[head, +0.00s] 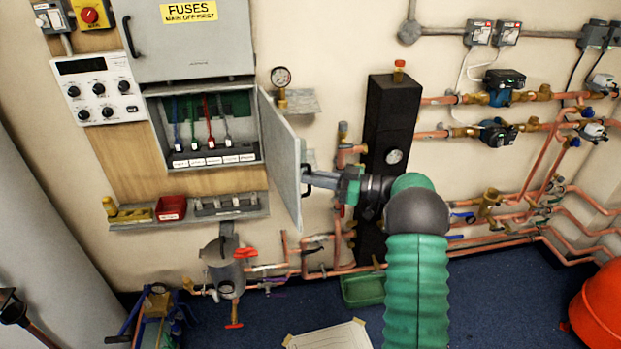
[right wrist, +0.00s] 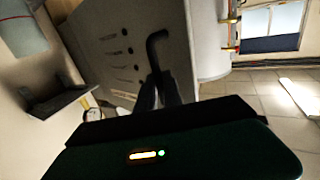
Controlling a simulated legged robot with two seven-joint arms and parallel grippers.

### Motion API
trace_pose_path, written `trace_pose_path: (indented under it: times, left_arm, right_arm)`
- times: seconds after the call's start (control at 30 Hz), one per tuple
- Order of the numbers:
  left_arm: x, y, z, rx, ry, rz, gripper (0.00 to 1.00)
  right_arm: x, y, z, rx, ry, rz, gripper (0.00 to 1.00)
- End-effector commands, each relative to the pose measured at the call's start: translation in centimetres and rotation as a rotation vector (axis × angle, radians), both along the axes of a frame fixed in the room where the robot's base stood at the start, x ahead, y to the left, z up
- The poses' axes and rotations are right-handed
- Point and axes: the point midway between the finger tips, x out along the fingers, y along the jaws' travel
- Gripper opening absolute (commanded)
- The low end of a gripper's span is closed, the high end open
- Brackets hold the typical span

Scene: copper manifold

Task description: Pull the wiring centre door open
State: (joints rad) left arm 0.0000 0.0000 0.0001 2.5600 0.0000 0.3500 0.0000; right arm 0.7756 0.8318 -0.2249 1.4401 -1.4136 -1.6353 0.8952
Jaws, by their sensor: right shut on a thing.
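The wiring centre (head: 205,125) is a grey wall box with its interior exposed, showing blue, green, red and grey wires above a row of labelled terminals. Its grey door (head: 281,150) is hinged on the box's right side and stands swung out from the wall. The dark handle (head: 306,168) is on the door's outer face. My right gripper (head: 312,180) is shut on this handle, reaching in from the right. In the right wrist view the dark bent handle (right wrist: 157,42) rises from between my fingers, against a grey panel. My left gripper is not in view.
A grey fuse box (head: 190,45) is directly above. A shelf (head: 135,222) with a red tray (head: 171,208) runs below. A pressure gauge (head: 281,77), a black column (head: 390,120) and copper pipes (head: 500,235) are to the right. A red bucket-like object (head: 598,312) stands lower right.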

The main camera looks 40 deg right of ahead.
Motion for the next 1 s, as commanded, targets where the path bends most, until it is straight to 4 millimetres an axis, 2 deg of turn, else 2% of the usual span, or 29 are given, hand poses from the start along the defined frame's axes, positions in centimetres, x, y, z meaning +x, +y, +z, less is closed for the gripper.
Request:
trace_pose_path:
  times: [0.27,0.3,0.43,0.87,1.0]
  left_arm:
    - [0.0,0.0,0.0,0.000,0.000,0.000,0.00]
    - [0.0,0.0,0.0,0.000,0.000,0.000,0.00]
    - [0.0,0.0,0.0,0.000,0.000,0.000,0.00]
    - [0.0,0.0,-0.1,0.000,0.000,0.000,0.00]
    - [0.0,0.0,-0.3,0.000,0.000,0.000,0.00]
  right_arm:
    - [0.4,0.0,0.3,-0.001,-0.008,-0.006,0.00]
    - [0.4,0.0,0.3,-0.001,-0.008,-0.006,0.16]
    - [0.3,0.0,0.3,0.000,-0.006,-0.005,0.32]
    - [-0.1,-0.1,0.1,0.000,-0.004,-0.003,0.32]
    - [-1.8,-1.4,0.0,0.000,-0.004,-0.007,0.32]
